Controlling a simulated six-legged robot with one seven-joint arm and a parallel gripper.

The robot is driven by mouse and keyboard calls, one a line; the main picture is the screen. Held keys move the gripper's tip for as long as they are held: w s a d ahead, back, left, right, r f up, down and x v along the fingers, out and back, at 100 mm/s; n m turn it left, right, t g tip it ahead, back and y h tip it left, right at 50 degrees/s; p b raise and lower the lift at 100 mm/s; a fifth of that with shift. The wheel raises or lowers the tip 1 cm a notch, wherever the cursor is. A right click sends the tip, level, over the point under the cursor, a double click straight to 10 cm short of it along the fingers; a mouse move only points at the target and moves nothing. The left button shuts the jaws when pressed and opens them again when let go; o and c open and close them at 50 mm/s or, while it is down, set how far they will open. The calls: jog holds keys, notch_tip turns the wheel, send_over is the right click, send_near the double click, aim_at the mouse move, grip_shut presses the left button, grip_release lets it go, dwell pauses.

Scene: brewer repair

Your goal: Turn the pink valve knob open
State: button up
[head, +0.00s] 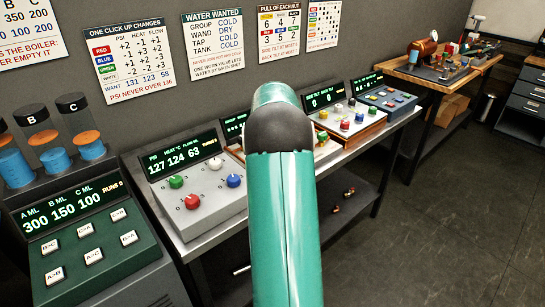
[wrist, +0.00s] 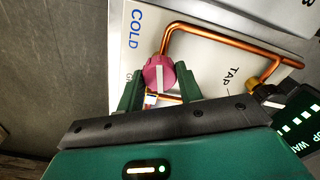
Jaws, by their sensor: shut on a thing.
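The pink valve knob (wrist: 159,72), with a white pointer line on its face, shows in the wrist view on a white panel (wrist: 212,60) with copper pipes. My gripper (wrist: 158,80) has its two green fingers on either side of the knob and is shut on it. The knob's white line runs roughly up and down in the wrist view. The lettering beside the knob is partly covered by a finger. In the head view my teal arm hides the gripper and the pink knob.
A brass-coloured knob (wrist: 253,84) sits near the TAP label on the same panel, right of my gripper. In the head view, a grey console (head: 200,205) with coloured knobs stands left of my arm, and a panel with several knobs (head: 345,120) stands right of it.

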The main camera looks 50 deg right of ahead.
jog(key=shift+m, duration=1.6)
jog(key=o, duration=1)
notch_tip(320, 180, up, 14)
jog(key=shift+f, duration=0.1)
